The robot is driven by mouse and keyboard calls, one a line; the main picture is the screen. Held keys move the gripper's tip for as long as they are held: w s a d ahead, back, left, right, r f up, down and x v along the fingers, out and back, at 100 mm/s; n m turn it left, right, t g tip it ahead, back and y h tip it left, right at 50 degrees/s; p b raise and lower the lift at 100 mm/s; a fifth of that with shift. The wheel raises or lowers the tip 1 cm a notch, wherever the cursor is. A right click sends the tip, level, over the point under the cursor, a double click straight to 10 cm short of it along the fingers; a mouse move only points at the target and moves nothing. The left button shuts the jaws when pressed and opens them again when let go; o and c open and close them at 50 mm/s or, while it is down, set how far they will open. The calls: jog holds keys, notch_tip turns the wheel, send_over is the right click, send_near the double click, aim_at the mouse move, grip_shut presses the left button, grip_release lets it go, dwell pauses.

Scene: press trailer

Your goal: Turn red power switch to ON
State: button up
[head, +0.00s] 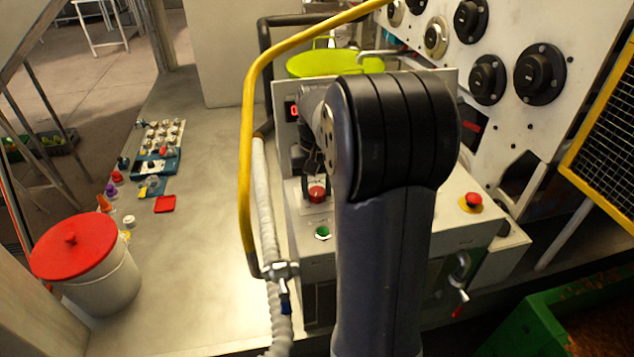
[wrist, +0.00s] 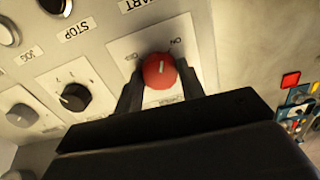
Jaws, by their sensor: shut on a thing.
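The red power switch is a round red knob (wrist: 158,72) on a pale square plate in the wrist view, with OFF printed on its left and ON on its upper right. Its white mark points roughly up, between the two words; I cannot tell its exact setting. The knob also shows in the head view (head: 317,193), on the machine's top panel. My gripper (wrist: 159,88) is shut on the knob, one dark finger on each side. The gripper also shows in the head view (head: 317,183), below my wrist. My arm hides part of the panel there.
A green button (head: 322,232) sits on the panel in front of the knob. A red mushroom button (head: 473,200) is on the right. A black knob (wrist: 75,96) is left of the switch in the wrist view. A yellow tube (head: 247,150) and grey hose run along the machine's left.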

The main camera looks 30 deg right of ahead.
aim_at(317, 191)
jog(key=shift+m+p, duration=0.4)
jog(key=shift+m, duration=1.5)
jog(key=o, duration=1)
notch_tip(317, 191, up, 11)
jog(key=shift+f+b, duration=0.1)
jog(key=shift+b, duration=0.2)
notch_tip(317, 191, down, 11)
jog(key=shift+r+p, duration=0.1)
jog(key=shift+p, duration=0.2)
jog(key=shift+r, duration=0.15)
